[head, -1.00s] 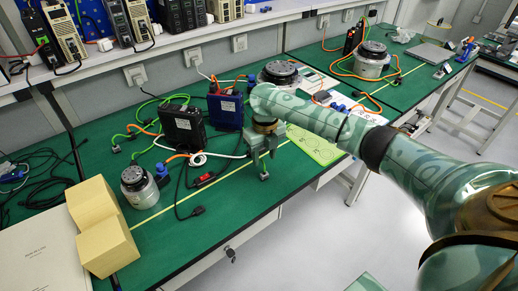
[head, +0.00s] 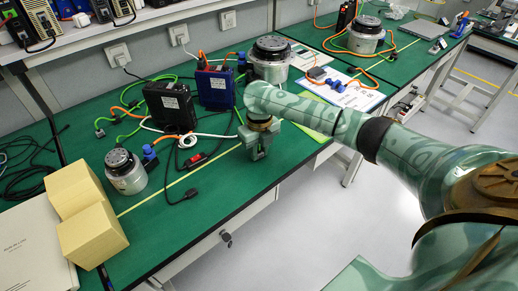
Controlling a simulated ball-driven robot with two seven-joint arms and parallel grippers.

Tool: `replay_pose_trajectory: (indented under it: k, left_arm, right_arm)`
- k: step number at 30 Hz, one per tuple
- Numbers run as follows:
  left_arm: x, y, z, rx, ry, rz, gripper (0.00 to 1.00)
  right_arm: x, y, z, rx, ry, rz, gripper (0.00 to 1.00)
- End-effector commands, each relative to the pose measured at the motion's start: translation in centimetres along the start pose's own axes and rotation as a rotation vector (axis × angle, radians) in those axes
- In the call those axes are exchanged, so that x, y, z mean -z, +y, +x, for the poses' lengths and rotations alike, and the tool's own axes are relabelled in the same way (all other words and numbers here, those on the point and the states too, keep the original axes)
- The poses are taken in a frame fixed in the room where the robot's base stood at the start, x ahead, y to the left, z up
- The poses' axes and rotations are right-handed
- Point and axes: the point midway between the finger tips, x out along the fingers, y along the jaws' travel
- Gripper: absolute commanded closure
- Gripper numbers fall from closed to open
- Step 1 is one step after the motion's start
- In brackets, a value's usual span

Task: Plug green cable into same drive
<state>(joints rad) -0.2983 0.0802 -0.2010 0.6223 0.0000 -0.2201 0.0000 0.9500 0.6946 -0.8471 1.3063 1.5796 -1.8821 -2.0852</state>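A black drive (head: 170,106) and a blue drive (head: 215,88) stand on the green bench. Green cable (head: 128,138) runs on the bench left of the black drive, with a small dark plug (head: 100,133) at its loose-looking end. More green cable arches above the black drive toward the blue one; its exact sockets are too small to tell. My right gripper (head: 256,154) points down over the bench, right of the drives and apart from them. I see nothing held in it, but its finger gap is unclear. My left gripper is out of view.
A silver motor with blue and orange connectors (head: 126,172) stands left of the black drive. A larger motor (head: 270,62) is behind my wrist. Yellow blocks (head: 92,235) and a book (head: 30,245) lie front left. Black and white leads cross the bench.

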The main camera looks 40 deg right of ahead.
Motion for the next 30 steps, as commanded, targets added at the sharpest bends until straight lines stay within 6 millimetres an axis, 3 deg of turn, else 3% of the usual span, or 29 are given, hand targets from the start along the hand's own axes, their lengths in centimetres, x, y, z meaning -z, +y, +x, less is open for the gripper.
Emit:
replay_pose_trajectory:
  k: [8, 30]
  left_arm:
    - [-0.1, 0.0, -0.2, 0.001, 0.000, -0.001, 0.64]
    - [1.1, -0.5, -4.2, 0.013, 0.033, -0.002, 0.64]
  right_arm:
    - [0.0, 0.0, -0.2, 0.001, 0.000, 0.000, 1.00]
    - [0.0, 0.0, -5.2, 0.001, -0.001, 0.000, 1.00]
